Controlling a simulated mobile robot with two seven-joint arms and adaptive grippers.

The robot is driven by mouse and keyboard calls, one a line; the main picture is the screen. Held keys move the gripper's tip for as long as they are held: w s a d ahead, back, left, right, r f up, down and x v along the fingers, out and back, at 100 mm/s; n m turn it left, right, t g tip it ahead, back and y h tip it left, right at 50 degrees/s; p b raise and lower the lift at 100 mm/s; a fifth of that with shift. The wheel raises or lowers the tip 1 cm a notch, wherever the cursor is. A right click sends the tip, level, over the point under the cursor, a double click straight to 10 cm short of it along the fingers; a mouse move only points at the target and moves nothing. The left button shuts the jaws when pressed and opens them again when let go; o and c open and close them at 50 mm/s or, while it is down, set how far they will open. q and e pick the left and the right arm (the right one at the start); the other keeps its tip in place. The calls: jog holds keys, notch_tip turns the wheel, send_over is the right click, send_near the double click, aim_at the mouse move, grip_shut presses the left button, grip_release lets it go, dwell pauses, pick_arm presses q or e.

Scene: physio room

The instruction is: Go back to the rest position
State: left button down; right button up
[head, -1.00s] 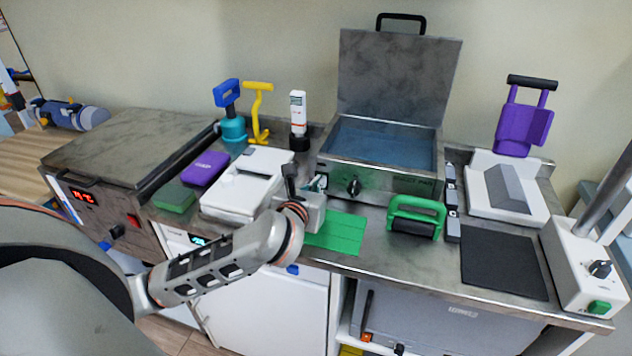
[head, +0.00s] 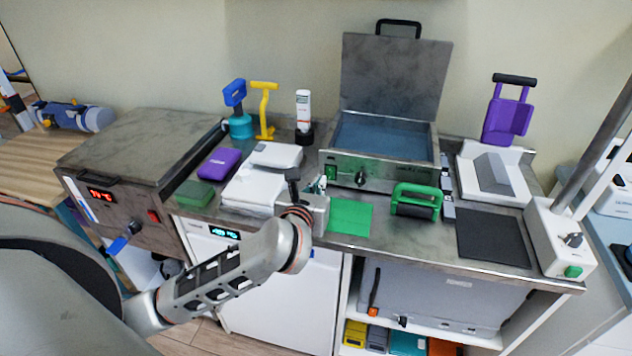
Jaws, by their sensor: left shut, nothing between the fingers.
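My left gripper (head: 320,184) is seen from behind, above the front of the metal counter (head: 300,170). It is shut and empty, between the white device (head: 252,192) on its left and the green mat (head: 350,217) on its right. My wrist hides part of the white device and the mat's left edge. My right gripper is not in view.
An open steel bath (head: 382,137) stands at the back, its lid raised. A green-handled tool (head: 416,201) and a black pad (head: 492,238) lie to the right. A steel heater unit (head: 130,150) stands at the left. Open shelves are below the counter.

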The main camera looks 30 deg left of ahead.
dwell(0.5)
pick_arm(q)
jog(key=s+r+m+t, duration=0.3)
jog(key=r+m+t, duration=0.3)
jog(key=m, duration=0.4)
jog(key=s+d+f+m+t+h, duration=0.1)
jog(key=s+d+f+m+h, duration=0.2)
jog(key=m, duration=0.4)
jog(key=s+d+f+m+h, duration=0.2)
jog(key=d+m+h, duration=0.15)
jog(key=m, duration=0.25)
jog(key=s+d+f+m+g+h, duration=0.1)
jog(key=s+d+f+m+g, duration=0.15)
jog(key=f+m, duration=0.4)
jog(key=s+d+f+m+g+h, duration=0.2)
jog(key=d+f+m+g, duration=0.1)
jog(key=f+m, duration=0.35)
jog(key=s+a+f+m+g+y, duration=0.1)
jog(key=s+f+m+g, duration=0.1)
jog(key=s+f, duration=0.3)
jog(key=s+a+f+m+g+y, duration=0.2)
jog(key=s+f+m, duration=0.3)
jog(key=f, duration=0.7)
jog(key=shift+s+a+f+g, duration=0.2)
jog(key=shift+s+f+g, duration=0.1)
jog(key=shift+g, duration=0.35)
